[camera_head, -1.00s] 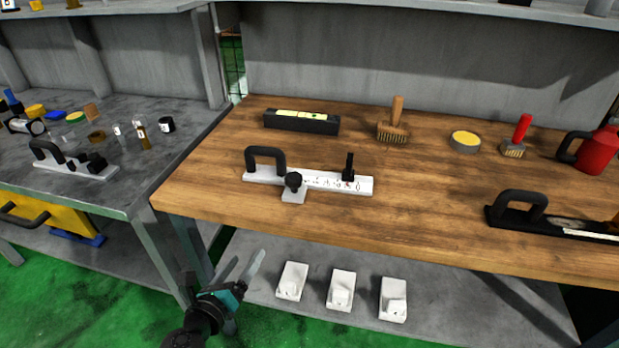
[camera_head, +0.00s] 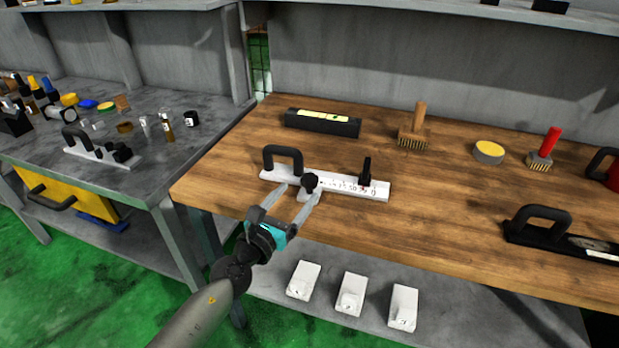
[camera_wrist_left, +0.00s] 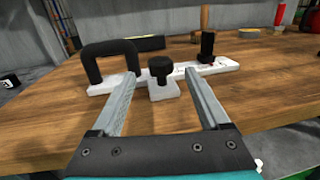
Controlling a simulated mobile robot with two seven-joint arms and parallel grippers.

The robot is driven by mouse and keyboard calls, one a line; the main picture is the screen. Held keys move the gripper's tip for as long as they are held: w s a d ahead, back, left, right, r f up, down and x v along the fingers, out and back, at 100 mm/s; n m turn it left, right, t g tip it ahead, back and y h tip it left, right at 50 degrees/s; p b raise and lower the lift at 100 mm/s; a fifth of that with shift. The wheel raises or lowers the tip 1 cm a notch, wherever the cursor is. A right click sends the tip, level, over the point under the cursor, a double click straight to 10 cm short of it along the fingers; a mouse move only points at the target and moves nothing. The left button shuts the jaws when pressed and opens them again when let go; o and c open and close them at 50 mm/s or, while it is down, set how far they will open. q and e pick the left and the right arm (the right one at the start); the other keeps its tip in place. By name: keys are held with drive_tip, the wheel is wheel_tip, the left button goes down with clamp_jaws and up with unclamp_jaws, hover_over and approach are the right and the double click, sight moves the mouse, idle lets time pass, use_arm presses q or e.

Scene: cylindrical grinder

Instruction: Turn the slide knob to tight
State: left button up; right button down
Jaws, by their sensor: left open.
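The black slide knob (camera_head: 310,181) stands on a small white slide block on the white ruled bar (camera_head: 340,183), which lies on the wooden bench. The bar has a black loop handle at its left and a black upright post (camera_head: 366,171) at its right. My left gripper (camera_head: 299,192) is open, with its fingertips near the front of the bar around the slide. In the left wrist view the knob (camera_wrist_left: 161,68) shows between and beyond the two fingers, not gripped. Whether a finger touches the bar I cannot tell. My right gripper is out of view.
A black level (camera_head: 322,123) lies behind the bar. A wooden brush (camera_head: 414,128), a yellow-topped tin (camera_head: 488,152) and a red brush (camera_head: 545,148) stand to the right. A black-handled tool (camera_head: 560,236) lies at the front right. The wood around the bar is clear.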

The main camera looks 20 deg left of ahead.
sight(306, 185)
use_arm(q)
drive_tip(key=w, duration=0.2)
drive_tip(key=w+d, duration=0.1)
drive_tip(key=w, duration=0.2)
drive_tip(key=shift+b, duration=0.4)
drive_tip(key=shift+w+d, duration=0.1)
drive_tip(key=shift+w, duration=0.85)
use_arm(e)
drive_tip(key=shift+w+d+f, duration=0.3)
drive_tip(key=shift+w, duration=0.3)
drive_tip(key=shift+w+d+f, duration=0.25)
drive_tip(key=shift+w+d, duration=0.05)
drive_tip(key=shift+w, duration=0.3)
use_arm(q)
drive_tip(key=c, duration=0.6)
clamp_jaws()
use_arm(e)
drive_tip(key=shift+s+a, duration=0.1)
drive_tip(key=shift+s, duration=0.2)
